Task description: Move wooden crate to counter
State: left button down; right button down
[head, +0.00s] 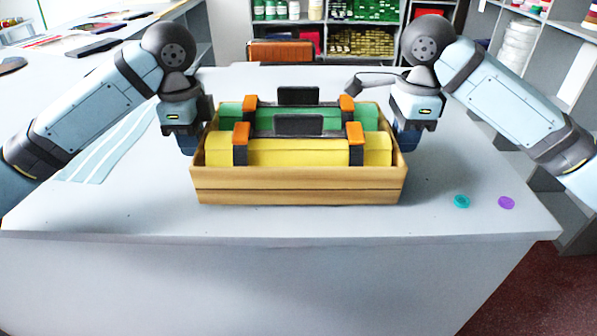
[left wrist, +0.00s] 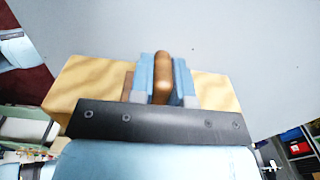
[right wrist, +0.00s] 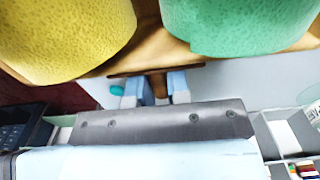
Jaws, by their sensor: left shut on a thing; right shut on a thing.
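The wooden crate (head: 300,186) is over the white counter (head: 130,212), level, near its front edge. I cannot tell whether its base touches the top. It holds a yellow case (head: 300,153) in front and a green case (head: 318,118) behind, both with orange clasps and dark handles. My left gripper (head: 194,142) is shut on a brown handle (left wrist: 161,78) at the crate's left end. My right gripper (head: 406,142) is at the right end, shut on the crate's other handle (right wrist: 159,84). The fingertips are partly hidden in the head view.
A teal disc (head: 461,201) and a purple disc (head: 506,202) lie on the counter right of the crate. Pale blue strips (head: 108,150) lie at the left. Shelves (head: 350,32) with green and yellow goods stand behind. The counter is clear between the crate and the discs.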

pick_arm(q)
jog(key=shift+s+d+f+b, duration=0.1)
jog(key=shift+s+f+b, duration=0.15)
jog(key=shift+s+b, duration=0.25)
pick_arm(e)
jog(key=shift+s+d+f, duration=0.1)
jog(key=shift+s+f, duration=0.15)
jog(key=shift+s, duration=0.2)
pick_arm(q)
jog(key=c, duration=1.1)
grip_release()
jog(key=shift+d, duration=0.1)
pick_arm(e)
jog(key=c, duration=1.1)
grip_release()
